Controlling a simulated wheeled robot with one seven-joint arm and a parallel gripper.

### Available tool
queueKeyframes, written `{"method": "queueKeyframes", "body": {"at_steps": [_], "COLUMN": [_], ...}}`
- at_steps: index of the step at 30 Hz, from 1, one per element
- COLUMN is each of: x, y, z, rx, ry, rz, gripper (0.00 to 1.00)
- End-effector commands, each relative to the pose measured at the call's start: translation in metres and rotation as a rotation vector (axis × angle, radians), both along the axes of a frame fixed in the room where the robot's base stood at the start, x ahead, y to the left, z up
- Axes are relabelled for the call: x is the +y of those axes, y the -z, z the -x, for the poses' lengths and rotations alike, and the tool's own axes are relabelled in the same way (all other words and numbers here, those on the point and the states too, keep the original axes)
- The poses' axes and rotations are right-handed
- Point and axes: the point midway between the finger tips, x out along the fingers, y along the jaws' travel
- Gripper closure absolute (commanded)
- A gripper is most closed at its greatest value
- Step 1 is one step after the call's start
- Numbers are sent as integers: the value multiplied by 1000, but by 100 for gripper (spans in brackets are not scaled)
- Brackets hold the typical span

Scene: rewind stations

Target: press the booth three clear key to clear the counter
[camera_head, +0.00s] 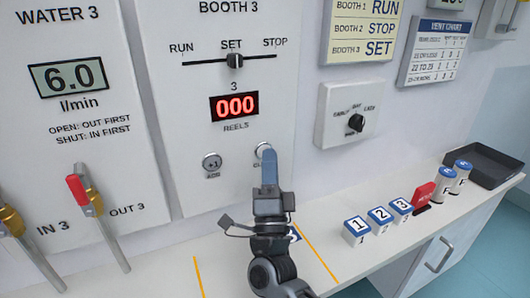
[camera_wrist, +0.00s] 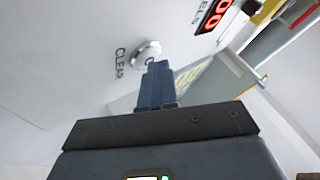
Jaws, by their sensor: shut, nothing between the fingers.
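The booth three panel (camera_head: 187,110) stands upright in the middle of the head view. Its red counter (camera_head: 234,107) reads 000, and the slider knob (camera_head: 234,61) above it stands at SET. The round silver clear key (camera_head: 262,150) is on the panel's lower right, partly hidden behind my gripper. It also shows in the wrist view (camera_wrist: 146,53), with the word CLEAR beside it. My gripper (camera_head: 268,154) is shut and empty, its blue fingertips at the key's lower edge. I cannot tell whether they touch it. In the wrist view my gripper (camera_wrist: 160,66) points at the key.
The Water 3 panel (camera_head: 70,100) with a red-handled valve (camera_head: 78,190) stands at left. Numbered blocks (camera_head: 380,219), a red item (camera_head: 423,195), canisters (camera_head: 452,176) and a dark tray (camera_head: 487,163) stand along the counter at right.

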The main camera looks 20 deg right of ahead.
Motion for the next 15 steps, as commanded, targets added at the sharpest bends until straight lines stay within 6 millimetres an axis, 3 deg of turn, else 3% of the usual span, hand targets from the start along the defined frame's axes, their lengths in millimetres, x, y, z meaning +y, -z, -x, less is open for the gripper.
{"method": "queueKeyframes", "body": {"at_steps": [15], "x": [0], "y": [0], "z": [16], "rx": [0], "ry": [0], "rz": [0], "gripper": [100]}}
